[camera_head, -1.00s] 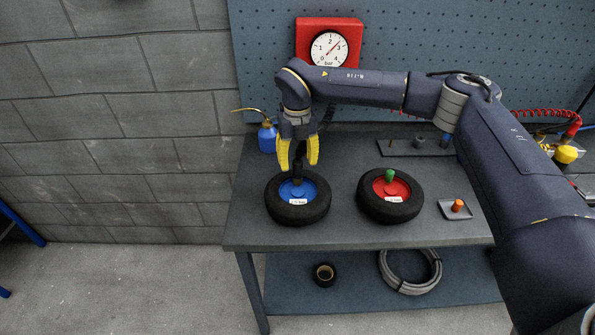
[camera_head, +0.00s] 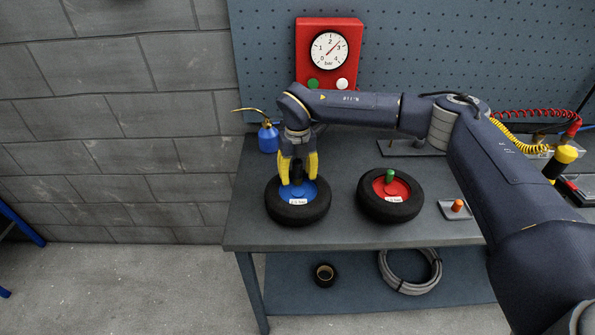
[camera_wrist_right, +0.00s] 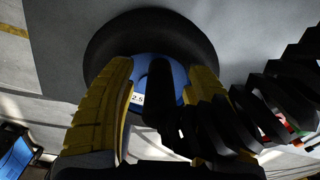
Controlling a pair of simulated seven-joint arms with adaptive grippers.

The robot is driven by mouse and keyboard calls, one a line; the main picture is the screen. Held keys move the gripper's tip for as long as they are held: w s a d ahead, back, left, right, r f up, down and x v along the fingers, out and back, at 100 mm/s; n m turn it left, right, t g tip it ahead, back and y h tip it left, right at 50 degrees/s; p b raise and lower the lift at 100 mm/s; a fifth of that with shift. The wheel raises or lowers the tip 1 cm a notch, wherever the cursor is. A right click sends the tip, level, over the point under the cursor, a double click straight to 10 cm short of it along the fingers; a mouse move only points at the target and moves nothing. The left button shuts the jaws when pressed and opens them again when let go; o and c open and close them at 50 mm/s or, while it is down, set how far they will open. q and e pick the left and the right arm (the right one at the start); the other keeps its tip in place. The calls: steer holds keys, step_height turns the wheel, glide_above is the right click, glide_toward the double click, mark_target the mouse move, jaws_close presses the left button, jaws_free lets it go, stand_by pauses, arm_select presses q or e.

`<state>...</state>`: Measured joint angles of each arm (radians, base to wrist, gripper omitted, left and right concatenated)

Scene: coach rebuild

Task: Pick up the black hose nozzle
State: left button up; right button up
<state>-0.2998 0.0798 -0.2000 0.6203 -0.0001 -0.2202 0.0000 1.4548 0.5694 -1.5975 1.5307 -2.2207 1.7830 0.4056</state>
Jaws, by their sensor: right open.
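A black ribbed hose (camera_wrist_right: 275,105) passes by the right finger. My left gripper is out of view.
A red-hubbed tyre (camera_head: 390,210) with a green cap (camera_head: 390,175) lies to the right. An orange cap (camera_head: 458,205) sits on a small tray. A blue oil can (camera_head: 268,138) stands behind left. A red gauge box (camera_head: 328,65) is at the back.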

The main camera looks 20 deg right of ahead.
jaws_close()
steer(key=shift+r, duration=0.1)
stand_by(0.4)
step_height(320, 180, up, 25)
steer(key=shift+f, duration=0.2)
stand_by(1.2)
